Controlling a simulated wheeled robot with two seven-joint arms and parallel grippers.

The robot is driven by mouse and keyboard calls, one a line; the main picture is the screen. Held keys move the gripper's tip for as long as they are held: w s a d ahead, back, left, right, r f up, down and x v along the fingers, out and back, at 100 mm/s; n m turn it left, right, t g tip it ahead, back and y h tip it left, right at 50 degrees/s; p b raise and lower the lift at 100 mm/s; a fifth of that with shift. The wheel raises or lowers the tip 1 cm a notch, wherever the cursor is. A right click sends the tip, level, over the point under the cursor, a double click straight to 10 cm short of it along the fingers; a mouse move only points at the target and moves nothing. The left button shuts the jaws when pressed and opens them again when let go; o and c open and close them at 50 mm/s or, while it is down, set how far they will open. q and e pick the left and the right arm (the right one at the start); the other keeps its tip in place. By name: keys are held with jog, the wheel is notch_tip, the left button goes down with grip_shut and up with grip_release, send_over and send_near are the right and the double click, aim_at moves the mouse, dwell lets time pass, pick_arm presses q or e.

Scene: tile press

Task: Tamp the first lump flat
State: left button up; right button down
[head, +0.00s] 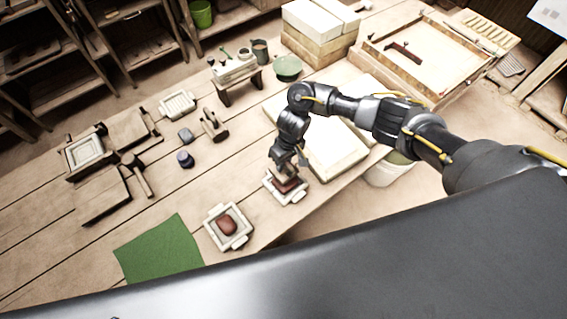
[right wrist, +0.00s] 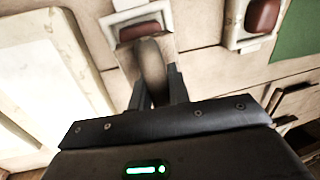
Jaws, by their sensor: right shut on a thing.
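Two pale square moulds stand near the front edge of the table. The near mould (head: 213,239) holds a rounded red-brown clay lump (head: 228,225); this lump also shows in the right wrist view (right wrist: 262,16). The other mould (head: 296,198) holds red-brown clay (head: 284,186), partly hidden under my right gripper (head: 287,168). My right gripper is shut on a tamper, whose rounded handle (right wrist: 153,72) shows between the fingers in the right wrist view. The tamper is over the clay in that mould; I cannot tell whether it touches. My left gripper is not in view.
A green cloth (head: 160,250) lies left of the near mould. A mallet (head: 137,174), a dark round pot (head: 185,159) and a wooden block tool (head: 213,125) lie further left. A white slab (head: 335,150) lies right of the gripper, and a bucket (head: 388,172) stands beyond the table edge.

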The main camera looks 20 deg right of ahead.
aim_at(284, 169)
jog(key=shift+f, duration=0.1)
notch_tip(284, 169, down, 7)
jog(key=b, duration=0.5)
jog(key=shift+s, duration=0.1)
jog(key=shift+r+p, duration=0.75)
jog(key=shift+r, duration=0.15)
notch_tip(284, 169, up, 5)
jog(key=p, duration=0.4)
jog(key=shift+r, duration=0.45)
jog(key=shift+f, duration=0.1)
jog(key=shift+s+d+f, duration=0.1)
jog(key=shift+s+f, duration=0.2)
jog(key=shift+f, duration=0.05)
